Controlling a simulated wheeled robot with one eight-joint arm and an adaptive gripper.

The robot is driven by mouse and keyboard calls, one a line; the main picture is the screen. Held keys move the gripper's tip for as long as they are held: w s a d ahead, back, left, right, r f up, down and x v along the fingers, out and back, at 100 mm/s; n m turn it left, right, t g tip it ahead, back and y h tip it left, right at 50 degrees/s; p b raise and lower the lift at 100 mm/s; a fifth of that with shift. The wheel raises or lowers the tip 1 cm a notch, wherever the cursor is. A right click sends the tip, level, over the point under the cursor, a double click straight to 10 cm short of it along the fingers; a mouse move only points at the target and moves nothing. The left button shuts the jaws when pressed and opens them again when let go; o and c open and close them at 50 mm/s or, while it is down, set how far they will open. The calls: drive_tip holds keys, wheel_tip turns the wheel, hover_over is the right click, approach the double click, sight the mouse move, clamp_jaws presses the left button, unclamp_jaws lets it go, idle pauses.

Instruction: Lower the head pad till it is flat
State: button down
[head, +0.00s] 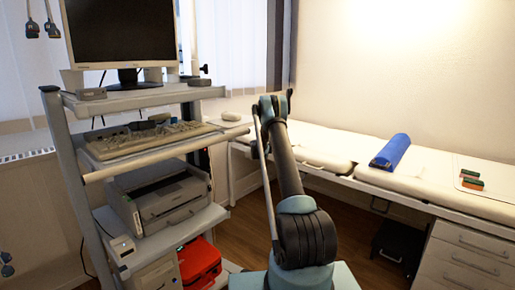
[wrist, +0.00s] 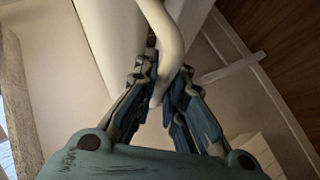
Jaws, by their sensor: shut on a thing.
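The head pad (head: 322,144) is the white left section of the long padded couch by the wall. It looks close to level in the head view, but I cannot tell its exact tilt. My arm stands in front of its left part and hides some of it. My gripper (wrist: 168,68) shows in the wrist view, its two fingers closed around a pale curved bar (wrist: 163,25). A pale panel lies behind the bar; I cannot tell which part of the couch it is.
A blue roll (head: 390,152) and a small tray (head: 473,178) with coloured blocks lie on the couch's right section. A drawer unit (head: 462,250) stands below. A cart (head: 150,98) with monitor and printer (head: 160,195) stands close on the left. A red case (head: 200,264) sits low on it.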

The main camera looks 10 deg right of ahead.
drive_tip(key=shift+s+a+f, duration=0.1)
drive_tip(key=shift+s+f, duration=0.1)
drive_tip(key=shift+f, duration=0.3)
drive_tip(key=c, duration=1.9)
unclamp_jaws()
drive_tip(key=shift+c, duration=0.2)
drive_tip(key=shift+r, duration=0.1)
drive_tip(key=v, duration=1.1)
drive_tip(key=shift+s+r, duration=0.25)
drive_tip(key=shift+s, duration=0.05)
